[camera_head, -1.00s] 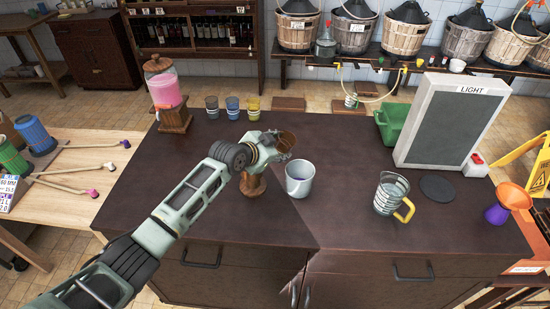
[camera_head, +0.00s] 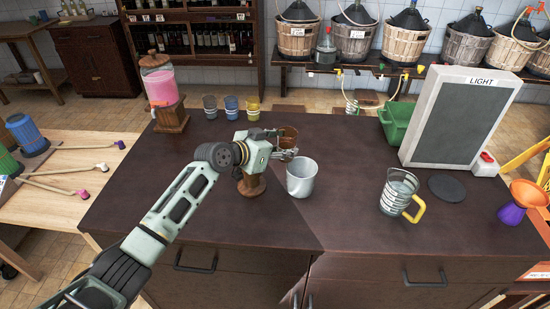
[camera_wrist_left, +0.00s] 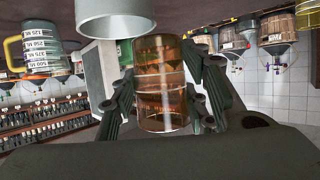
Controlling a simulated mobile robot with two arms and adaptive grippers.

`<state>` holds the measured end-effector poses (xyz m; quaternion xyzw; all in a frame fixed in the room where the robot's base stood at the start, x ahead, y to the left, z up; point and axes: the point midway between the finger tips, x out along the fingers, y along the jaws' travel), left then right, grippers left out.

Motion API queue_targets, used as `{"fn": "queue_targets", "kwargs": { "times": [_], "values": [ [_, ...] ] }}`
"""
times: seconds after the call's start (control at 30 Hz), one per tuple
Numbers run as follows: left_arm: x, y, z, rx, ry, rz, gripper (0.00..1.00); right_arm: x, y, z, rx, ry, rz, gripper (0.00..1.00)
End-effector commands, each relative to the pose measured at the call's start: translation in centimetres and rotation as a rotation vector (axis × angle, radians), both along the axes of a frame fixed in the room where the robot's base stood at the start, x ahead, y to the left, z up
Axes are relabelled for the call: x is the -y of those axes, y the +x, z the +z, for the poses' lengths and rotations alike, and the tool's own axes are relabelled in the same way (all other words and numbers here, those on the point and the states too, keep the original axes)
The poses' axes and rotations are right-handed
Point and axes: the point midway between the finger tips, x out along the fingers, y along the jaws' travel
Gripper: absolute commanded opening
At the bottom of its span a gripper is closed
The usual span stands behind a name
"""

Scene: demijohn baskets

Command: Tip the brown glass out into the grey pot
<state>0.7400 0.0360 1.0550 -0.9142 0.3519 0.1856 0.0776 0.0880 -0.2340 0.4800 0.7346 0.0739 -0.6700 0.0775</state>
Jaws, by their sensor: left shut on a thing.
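The brown glass (camera_head: 288,138) is a small translucent amber tumbler, held in my left gripper (camera_head: 284,149) above the counter. It looks about upright in the head view. In the left wrist view the brown glass (camera_wrist_left: 160,88) sits between the two dark fingers, which are shut around its sides. Whether liquid is in it I cannot tell. The grey pot (camera_head: 300,180) stands upright on the counter, just below and right of the glass. Its wall (camera_wrist_left: 113,20) shows at the top of the wrist view, apart from the glass. My right gripper is not in view.
A round wooden stand (camera_head: 251,187) is below my left gripper. A measuring jug with yellow handle (camera_head: 399,192) and a black disc (camera_head: 445,189) are to the right. Several small glasses (camera_head: 231,107) and a pink dispenser (camera_head: 162,92) stand behind left. The counter's front middle is clear.

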Motion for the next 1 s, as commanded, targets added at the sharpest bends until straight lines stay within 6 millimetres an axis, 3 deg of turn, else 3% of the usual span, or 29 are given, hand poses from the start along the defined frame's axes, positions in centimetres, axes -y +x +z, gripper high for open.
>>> {"fn": "queue_targets", "kwargs": {
  "times": [0.03,0.33,1.0],
  "values": [
    [0.1,0.0,-0.4,-0.001,-0.015,0.0,0.1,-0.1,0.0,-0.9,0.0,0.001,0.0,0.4],
    [0.1,-0.1,0.2,-0.004,-0.022,-0.001,0.1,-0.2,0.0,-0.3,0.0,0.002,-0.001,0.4],
    [0.0,-4.7,3.1,-0.004,-0.021,-0.001,0.1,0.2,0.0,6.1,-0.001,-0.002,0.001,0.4]
  ]
}}
